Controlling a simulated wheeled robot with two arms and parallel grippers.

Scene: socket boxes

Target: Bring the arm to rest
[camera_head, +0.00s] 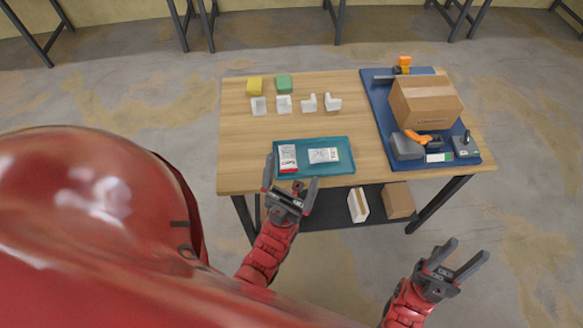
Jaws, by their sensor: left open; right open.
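My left gripper (289,189) is open with nothing between its fingers. It is in front of the table's near edge, and its fingertips overlap the lower left part of the teal tray in the picture. I cannot tell whether it touches the tray. My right gripper (463,258) is open and empty, out over the floor to the right of the table's front leg. Both red arms come up from the bottom of the picture.
The wooden table (356,105) bears the teal tray (311,170) with two small packs, several white pieces, a yellow block (254,86) and a green block (284,84). A cardboard box (425,104) and tools sit on a blue mat (381,97). Boxes stand on the lower shelf.

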